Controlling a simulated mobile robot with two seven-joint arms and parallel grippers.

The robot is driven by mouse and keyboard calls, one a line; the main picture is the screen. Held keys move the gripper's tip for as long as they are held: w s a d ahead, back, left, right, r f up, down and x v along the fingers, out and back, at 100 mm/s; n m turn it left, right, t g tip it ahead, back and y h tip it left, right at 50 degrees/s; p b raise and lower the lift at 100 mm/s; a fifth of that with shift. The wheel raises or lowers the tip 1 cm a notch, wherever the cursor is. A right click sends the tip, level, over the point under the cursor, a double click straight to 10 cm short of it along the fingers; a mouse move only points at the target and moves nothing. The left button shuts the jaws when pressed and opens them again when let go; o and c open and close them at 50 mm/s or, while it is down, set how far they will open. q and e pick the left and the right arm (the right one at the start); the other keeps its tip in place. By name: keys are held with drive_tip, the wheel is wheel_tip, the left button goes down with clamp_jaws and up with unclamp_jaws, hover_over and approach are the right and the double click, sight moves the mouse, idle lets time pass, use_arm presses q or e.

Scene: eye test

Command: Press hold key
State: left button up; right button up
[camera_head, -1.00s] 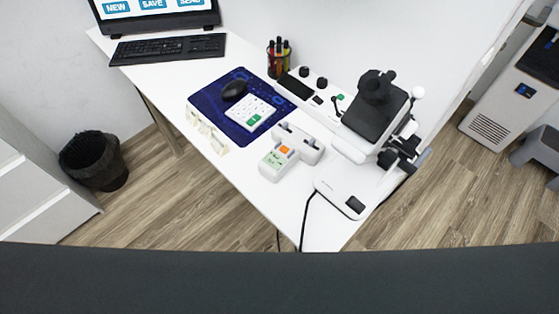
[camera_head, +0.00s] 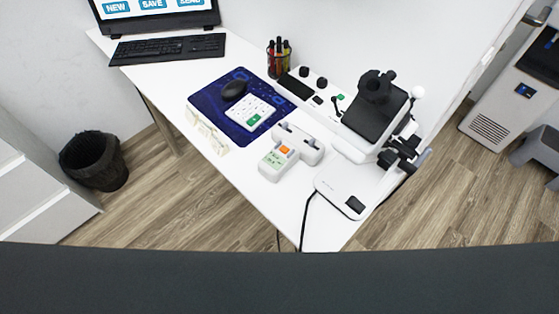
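A white handheld meter (camera_head: 270,169) with a pale green screen lies on the white desk (camera_head: 240,185), near its front edge. An orange key (camera_head: 285,149) sits at its upper end. Its lettering is too small to read, so I cannot tell which key is the hold key. A white calculator-like keypad (camera_head: 241,105) with a green key (camera_head: 254,119) lies on the blue mouse pad (camera_head: 203,100). Neither of my grippers is in view, and nothing touches the meter or the keypad.
A white two-socket piece (camera_head: 312,155) stands right behind the meter. A microscope (camera_head: 372,118) stands to the right, with a black cable (camera_head: 305,218) hanging off the desk. A black mouse (camera_head: 234,90), pen holder (camera_head: 279,60), keyboard (camera_head: 168,48) and monitor (camera_head: 155,20) stand farther back. A bin (camera_head: 93,160) is on the floor.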

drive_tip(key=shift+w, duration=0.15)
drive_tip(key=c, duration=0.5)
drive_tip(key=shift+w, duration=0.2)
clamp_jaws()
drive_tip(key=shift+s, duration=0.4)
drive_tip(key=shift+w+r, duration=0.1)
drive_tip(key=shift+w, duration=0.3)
